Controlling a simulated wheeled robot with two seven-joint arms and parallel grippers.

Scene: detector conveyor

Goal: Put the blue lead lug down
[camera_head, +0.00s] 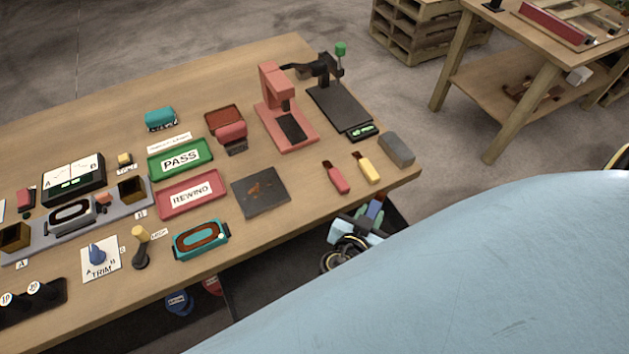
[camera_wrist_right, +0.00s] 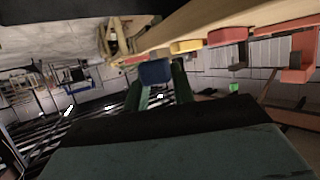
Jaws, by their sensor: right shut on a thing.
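The blue lead lug (camera_wrist_right: 155,72) sits between the tips of the green fingers of my right gripper (camera_wrist_right: 158,86) in the right wrist view. The gripper is shut on it. In the head view my right gripper (camera_head: 371,214) is just off the table's near right edge, with the lug (camera_head: 375,209) a small dark blue patch in it. A red lead lug (camera_head: 336,178) and a yellow lead lug (camera_head: 367,168) lie on the table near that edge. They also show in the wrist view as red (camera_wrist_right: 228,36) and yellow (camera_wrist_right: 187,46) blocks. My left gripper is not in view.
A grey block (camera_head: 397,149) sits at the table's right corner. A dark square plate (camera_head: 261,192) and a pink press-like stand (camera_head: 285,115) are nearby. Bare wood (camera_head: 310,205) shows near the front edge.

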